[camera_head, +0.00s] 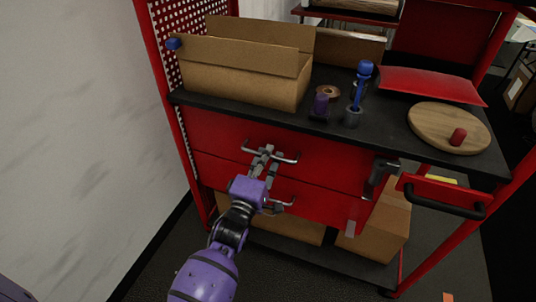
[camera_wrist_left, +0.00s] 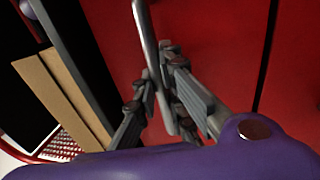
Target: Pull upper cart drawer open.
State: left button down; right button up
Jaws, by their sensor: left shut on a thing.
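The red cart has an upper drawer (camera_head: 320,155) with a silver bar handle (camera_head: 284,160) and a lower drawer (camera_head: 310,199) below it. The upper drawer front looks flush with the cart. My left gripper (camera_head: 266,158) reaches up from below to the upper handle. In the left wrist view the handle bar (camera_wrist_left: 150,50) runs between the two fingers of my left gripper (camera_wrist_left: 165,105), which is shut on it. The fingers hide part of the bar. My right gripper is in neither view.
The black cart top (camera_head: 385,135) carries an open cardboard box (camera_head: 240,80), a tape roll (camera_head: 328,92), a blue-handled tool in a holder (camera_head: 353,115) and a round wooden board (camera_head: 448,127). A side handle (camera_head: 445,208) sticks out right. A pale wall (camera_head: 80,130) stands left.

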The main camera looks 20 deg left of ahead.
pick_arm(q)
jog(key=s+p, duration=0.6)
jog(key=s, duration=1.9)
jog(key=shift+s+a+p, duration=0.25)
jog(key=shift+a+p, duration=0.1)
jog(key=shift+a, duration=0.1)
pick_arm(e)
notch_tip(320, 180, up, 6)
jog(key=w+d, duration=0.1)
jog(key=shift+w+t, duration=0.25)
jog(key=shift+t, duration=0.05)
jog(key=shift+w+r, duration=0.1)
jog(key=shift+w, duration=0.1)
pick_arm(q)
jog(key=c, duration=1.8)
grip_release()
jog(key=s, duration=0.4)
jog(key=s+f, duration=0.1)
jog(key=s, duration=0.3)
jog(key=s+f, duration=0.1)
jog(key=s, duration=0.3)
jog(key=shift+a+f, duration=0.2)
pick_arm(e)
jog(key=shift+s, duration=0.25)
pick_arm(q)
jog(key=shift+w, duration=0.1)
